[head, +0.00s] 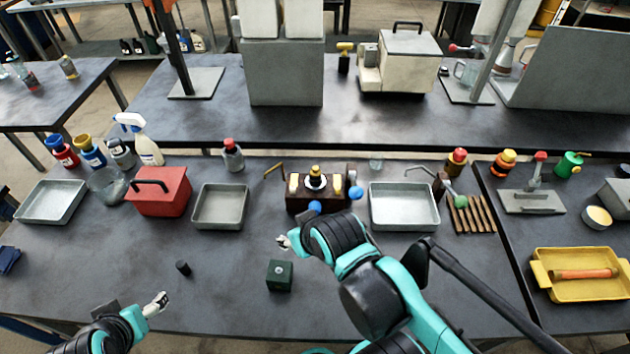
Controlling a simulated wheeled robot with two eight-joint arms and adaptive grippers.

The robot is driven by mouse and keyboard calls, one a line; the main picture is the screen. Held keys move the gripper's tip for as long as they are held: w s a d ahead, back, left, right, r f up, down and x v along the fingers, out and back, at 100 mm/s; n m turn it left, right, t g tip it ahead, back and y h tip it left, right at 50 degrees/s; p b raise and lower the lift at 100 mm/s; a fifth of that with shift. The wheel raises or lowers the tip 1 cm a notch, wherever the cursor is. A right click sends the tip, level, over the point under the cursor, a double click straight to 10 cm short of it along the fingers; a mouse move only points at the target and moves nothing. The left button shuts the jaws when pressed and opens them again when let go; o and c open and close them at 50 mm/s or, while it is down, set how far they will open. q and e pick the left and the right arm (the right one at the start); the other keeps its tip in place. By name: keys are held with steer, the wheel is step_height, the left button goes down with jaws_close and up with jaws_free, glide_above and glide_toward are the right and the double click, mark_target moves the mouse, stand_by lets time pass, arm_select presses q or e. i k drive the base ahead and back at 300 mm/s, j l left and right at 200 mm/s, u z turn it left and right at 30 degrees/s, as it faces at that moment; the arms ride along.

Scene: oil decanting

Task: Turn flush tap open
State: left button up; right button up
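A dark brown apparatus (318,200) with a brass top stands at the middle of the near bench. A blue ball knob (314,207) shows at its front, and a second blue knob (355,192) shows at its right side. I cannot tell which of these, if either, is the flush tap. My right gripper (284,242) is in front of the apparatus and to its left, pointing left, with no visible contact with the knobs. My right wrist hides part of the apparatus's lower front. My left gripper (157,302) is over the front left of the bench, away from the apparatus. Both grippers' fingers are too small to read.
Metal trays stand left (219,222) and right (402,222) of the apparatus. A red toolbox (160,204) and bottles are farther left. A dark green block (280,278) and a small black cylinder (183,268) stand in front. The bench between the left gripper and green block is mostly clear.

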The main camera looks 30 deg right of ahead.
mark_target(316, 206)
steer(key=z, duration=1.05)
steer(key=k+j+z, duration=0.1)
steer(key=j+z, duration=0.3)
steer(key=k+j+z, duration=0.1)
steer(key=j+z, duration=0.25)
steer(key=k+j+z, duration=0.15)
steer(key=z, duration=0.25)
